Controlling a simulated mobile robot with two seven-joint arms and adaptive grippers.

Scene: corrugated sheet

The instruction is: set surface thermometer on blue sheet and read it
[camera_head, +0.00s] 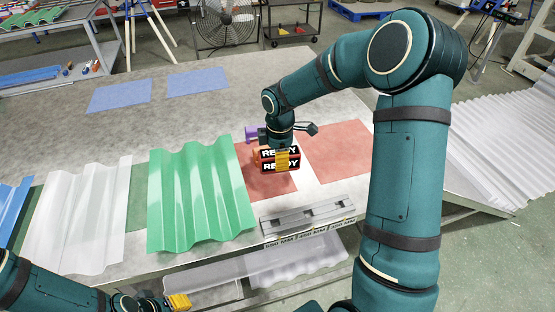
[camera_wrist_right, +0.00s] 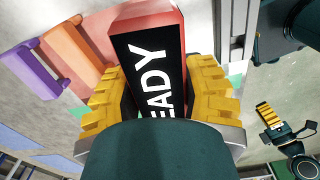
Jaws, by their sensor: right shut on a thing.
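My right gripper (camera_head: 281,160) is shut on a red block with a black face lettered READY (camera_head: 268,153). The right wrist view shows this block (camera_wrist_right: 150,65) between the yellow finger pads of the right gripper (camera_wrist_right: 165,95). I cannot tell whether the block is the surface thermometer. In the head view it is over the red mat near the table's middle; any gap below is unclear. The blue corrugated sheet (camera_head: 12,205) is at the far left, cut off by the picture edge. My left gripper (camera_head: 178,302) is low at the bottom edge, its jaw opening unclear.
White (camera_head: 80,215) and green (camera_head: 200,195) corrugated sheets lie between the blue sheet and the block. Purple (camera_head: 250,134) and orange (camera_head: 256,155) items stand beside the block. A grey metal fixture (camera_head: 307,215) lies at the front edge. The table's back left is mostly clear.

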